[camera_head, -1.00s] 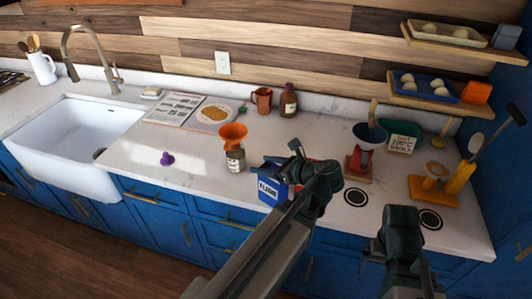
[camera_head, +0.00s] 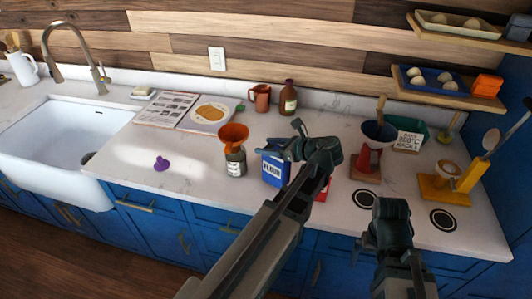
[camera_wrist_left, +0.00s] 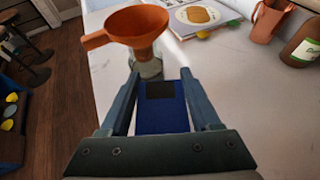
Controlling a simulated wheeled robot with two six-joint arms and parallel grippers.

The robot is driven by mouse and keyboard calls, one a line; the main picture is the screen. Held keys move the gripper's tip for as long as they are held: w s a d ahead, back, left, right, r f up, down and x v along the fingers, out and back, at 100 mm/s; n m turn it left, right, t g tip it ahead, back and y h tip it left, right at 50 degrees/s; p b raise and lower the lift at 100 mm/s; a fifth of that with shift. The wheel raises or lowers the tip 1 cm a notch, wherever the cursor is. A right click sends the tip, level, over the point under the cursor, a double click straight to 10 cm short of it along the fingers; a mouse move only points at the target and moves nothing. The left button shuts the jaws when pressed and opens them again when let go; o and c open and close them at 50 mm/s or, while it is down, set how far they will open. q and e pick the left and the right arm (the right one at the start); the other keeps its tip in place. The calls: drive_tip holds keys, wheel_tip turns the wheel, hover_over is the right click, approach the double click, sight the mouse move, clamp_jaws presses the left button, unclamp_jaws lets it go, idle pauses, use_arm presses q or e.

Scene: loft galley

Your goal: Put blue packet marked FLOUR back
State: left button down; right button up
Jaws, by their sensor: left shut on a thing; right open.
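The blue packet marked FLOUR (camera_head: 273,170) stands roughly upright at the front of the counter, right of a jar with an orange funnel. My left gripper (camera_head: 284,148) is shut on its upper part. In the left wrist view the blue packet (camera_wrist_left: 162,112) sits between the two fingers. I cannot tell whether its base touches the counter. A red thing (camera_head: 323,190) is partly hidden behind my left arm. My right gripper (camera_head: 372,238) is open and empty, low in front of the counter edge.
The jar (camera_head: 236,163) and orange funnel (camera_head: 233,133) stand close left of the packet. Shelves hang above. Counter between sink and jar is mostly clear.

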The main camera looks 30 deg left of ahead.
use_arm(q)
drive_tip(key=shift+s+d+f+b, duration=0.15)
drive_tip(key=shift+f+b, duration=0.1)
drive_tip(key=shift+f, duration=0.2)
drive_tip(key=shift+w+d+f+b, duration=0.1)
drive_tip(key=shift+f+b, duration=0.1)
drive_tip(key=shift+f, duration=0.25)
drive_tip(key=shift+c, duration=0.6)
unclamp_jaws()
use_arm(e)
wheel_tip(320, 180, down, 2)
drive_tip(key=shift+s+d, duration=0.1)
use_arm(q)
drive_tip(key=p+v, duration=0.5)
drive_tip(key=v, duration=0.7)
drive_tip(key=shift+r, duration=0.2)
use_arm(e)
wheel_tip(320, 180, up, 5)
drive_tip(key=shift+r, duration=0.1)
